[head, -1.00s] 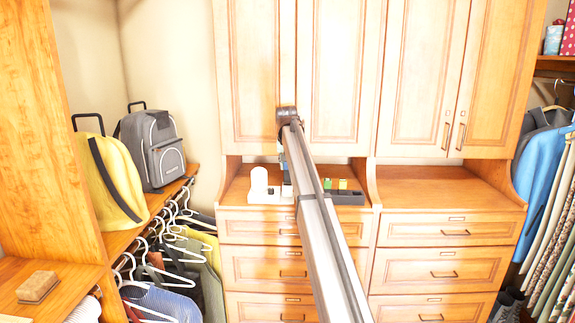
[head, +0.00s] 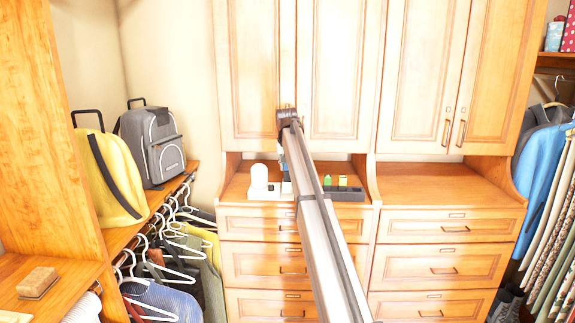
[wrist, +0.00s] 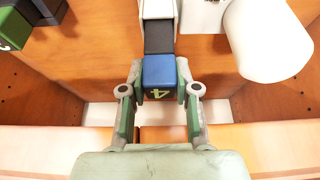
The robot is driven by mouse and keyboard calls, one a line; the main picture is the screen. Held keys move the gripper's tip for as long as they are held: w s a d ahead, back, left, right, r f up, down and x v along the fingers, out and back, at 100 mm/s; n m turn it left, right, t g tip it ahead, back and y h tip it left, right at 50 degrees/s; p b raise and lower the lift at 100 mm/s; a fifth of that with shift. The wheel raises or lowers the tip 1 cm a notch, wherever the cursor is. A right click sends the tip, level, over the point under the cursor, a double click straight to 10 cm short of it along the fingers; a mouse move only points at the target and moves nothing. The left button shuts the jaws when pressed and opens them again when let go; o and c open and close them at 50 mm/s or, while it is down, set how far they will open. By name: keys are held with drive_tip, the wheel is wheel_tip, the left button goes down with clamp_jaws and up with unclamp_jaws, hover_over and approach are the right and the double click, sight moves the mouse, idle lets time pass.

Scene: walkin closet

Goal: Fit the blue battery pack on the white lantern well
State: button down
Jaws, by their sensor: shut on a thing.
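My gripper (wrist: 159,88) is shut on the blue battery pack (wrist: 158,70), one finger on each side of it. The pack's blue end bears a pale "4"; a black strip and a pale grey part show beyond it. The white lantern (wrist: 268,42) is a rounded cylinder to the right of the pack in the wrist view, apart from it. In the head view the lantern (head: 259,177) stands on a white base (head: 262,194) on the counter. My arm hides most of the gripper and pack there. The well and any contact with it cannot be made out.
A dark tray (head: 346,195) with green and yellow blocks sits right of my arm on the wooden counter. The right counter (head: 440,176) is clear. Cabinet doors (head: 338,75) rise above. Bags (head: 108,175) and hangers are at the left.

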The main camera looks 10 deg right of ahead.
sight(287, 173)
drive_tip(key=shift+f, duration=0.15)
idle(0.5)
drive_tip(key=shift+f, duration=0.35)
drive_tip(key=shift+f, duration=1.35)
idle(0.6)
drive_tip(key=c, duration=0.8)
unclamp_jaws()
drive_tip(key=shift+o, duration=0.2)
drive_tip(key=shift+r, duration=0.1)
drive_tip(key=v, duration=1.2)
